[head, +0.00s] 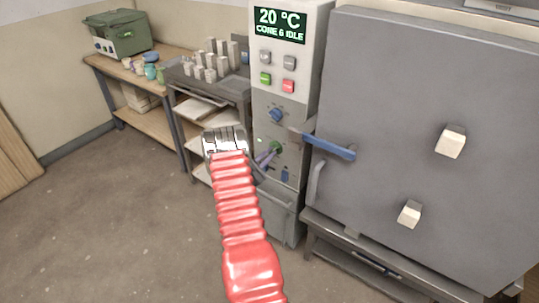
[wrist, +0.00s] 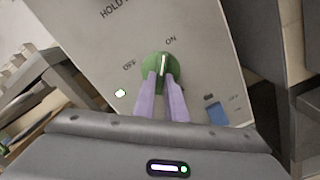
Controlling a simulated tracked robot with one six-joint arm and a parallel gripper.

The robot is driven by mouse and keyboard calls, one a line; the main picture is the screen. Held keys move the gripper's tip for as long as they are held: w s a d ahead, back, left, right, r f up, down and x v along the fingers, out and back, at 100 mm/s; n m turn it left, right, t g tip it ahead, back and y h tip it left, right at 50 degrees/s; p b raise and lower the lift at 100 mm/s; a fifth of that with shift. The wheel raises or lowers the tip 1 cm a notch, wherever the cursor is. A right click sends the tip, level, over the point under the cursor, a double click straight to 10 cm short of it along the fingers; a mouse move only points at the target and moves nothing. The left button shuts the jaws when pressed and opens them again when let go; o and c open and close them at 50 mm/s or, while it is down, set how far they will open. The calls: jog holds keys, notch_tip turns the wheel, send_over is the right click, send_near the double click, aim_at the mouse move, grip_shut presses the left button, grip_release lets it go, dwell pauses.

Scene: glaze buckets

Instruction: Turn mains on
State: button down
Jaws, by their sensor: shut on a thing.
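The green rotary knob (wrist: 155,66) sits on the grey control panel between the printed words OFF and ON. Its white pointer line stands nearly upright in the wrist view, closer to ON than to OFF. My gripper (wrist: 163,88) is shut on the knob, with a purple finger on each side of it. In the head view the green knob (head: 277,147) is on the lower part of the control column, partly hidden by my gripper (head: 268,155). A small pale lit lamp (wrist: 120,93) is below OFF. The display (head: 280,25) reads 20 °C, CONE 6 IDLE.
A blue knob (head: 277,115) is above the green one and a blue switch (head: 285,174) below. The grey kiln door (head: 400,120) with its blue handle (head: 333,149) stands close on the right. A shelf cart (head: 197,106) is left. The floor at left is clear.

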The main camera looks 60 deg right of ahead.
jog(key=shift+s+a+f+m, duration=0.1)
jog(key=shift+m, duration=0.5)
jog(key=c, duration=1.8)
grip_release()
jog(key=w+a, duration=0.2)
jog(key=a, duration=1.1)
jog(key=shift+w+a, duration=0.15)
jog(key=shift+a, duration=0.1)
